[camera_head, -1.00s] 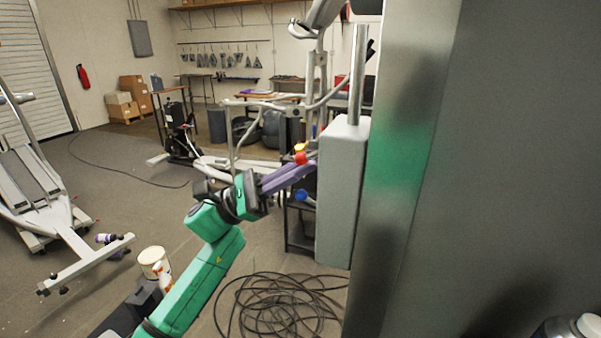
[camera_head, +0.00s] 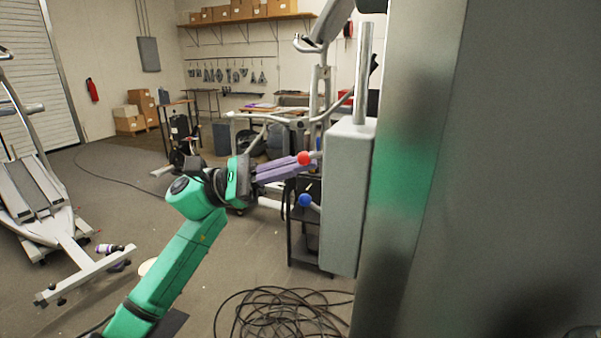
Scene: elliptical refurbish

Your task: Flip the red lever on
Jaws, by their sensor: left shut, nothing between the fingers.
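The grey box (camera_head: 346,200) stands in the middle right of the head view, with small ball-ended levers on its left side. The red lever's ball (camera_head: 304,158) shows at the tips of my left gripper's purple fingers. The blue ball (camera_head: 305,200) of another lever is below it. My left gripper (camera_head: 308,169) is shut and empty, pointing right towards the box. Its fingertips overlap the lower part of the red ball in the picture; I cannot tell whether they touch. The red lever's shaft is mostly hidden. My right gripper is not in view.
A large metal surface (camera_head: 425,170) fills the right side, close to the grey box. A coil of black cable (camera_head: 282,318) lies on the floor below. A dark shelf stand (camera_head: 300,238) is behind the gripper. Gym machine parts (camera_head: 62,225) stand at left.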

